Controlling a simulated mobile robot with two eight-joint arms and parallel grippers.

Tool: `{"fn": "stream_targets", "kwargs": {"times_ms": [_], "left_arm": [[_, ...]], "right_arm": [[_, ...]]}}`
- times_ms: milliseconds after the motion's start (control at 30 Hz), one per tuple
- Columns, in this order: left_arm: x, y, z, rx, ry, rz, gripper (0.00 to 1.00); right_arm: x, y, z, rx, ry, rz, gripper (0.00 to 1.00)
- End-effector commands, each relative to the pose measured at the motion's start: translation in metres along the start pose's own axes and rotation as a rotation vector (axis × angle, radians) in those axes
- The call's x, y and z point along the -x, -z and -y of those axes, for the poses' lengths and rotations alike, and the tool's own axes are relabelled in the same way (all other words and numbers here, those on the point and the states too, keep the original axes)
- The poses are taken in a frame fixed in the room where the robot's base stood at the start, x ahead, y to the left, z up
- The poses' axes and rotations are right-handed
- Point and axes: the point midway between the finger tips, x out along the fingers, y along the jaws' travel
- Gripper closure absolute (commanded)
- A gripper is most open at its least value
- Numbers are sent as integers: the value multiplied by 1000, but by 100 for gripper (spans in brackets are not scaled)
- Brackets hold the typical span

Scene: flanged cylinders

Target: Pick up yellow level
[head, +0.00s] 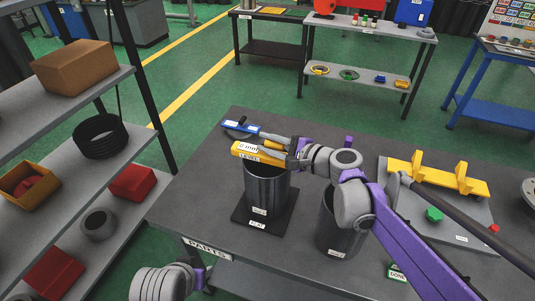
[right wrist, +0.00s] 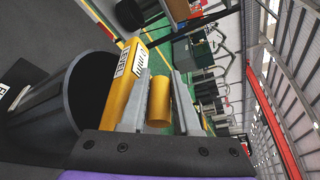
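The yellow level (head: 258,153), a bar with a white label, is at the top of the left dark cylinder (head: 268,192) in the head view. My right gripper (head: 294,154) reaches it from the right. Whether the level touches the cylinder's rim is unclear. My left gripper (head: 202,279) is low at the table's front edge, mostly hidden, with its fingers unclear.
A blue-handled tool (head: 241,127) lies just behind the level. A second dark cylinder (head: 335,228) stands at right, under my right arm. A grey board (head: 455,218) with a yellow fixture is farther right. A shelf rack (head: 120,205) stands at left.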

Motion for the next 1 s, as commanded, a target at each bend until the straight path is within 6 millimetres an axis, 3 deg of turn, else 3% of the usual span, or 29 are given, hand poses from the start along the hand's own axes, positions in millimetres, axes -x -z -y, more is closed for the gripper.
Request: {"fn": "stream_targets", "kwargs": {"times_ms": [33, 100, 1000], "left_arm": [[0, 0, 0, 0, 0, 0, 50], [0, 0, 0, 0, 0, 0, 50], [0, 0, 0, 0, 0, 0, 50]], "right_arm": [[0, 0, 0, 0, 0, 0, 88], [0, 0, 0, 1, 0, 0, 100], [0, 0, -1, 1, -2, 0, 100]]}}
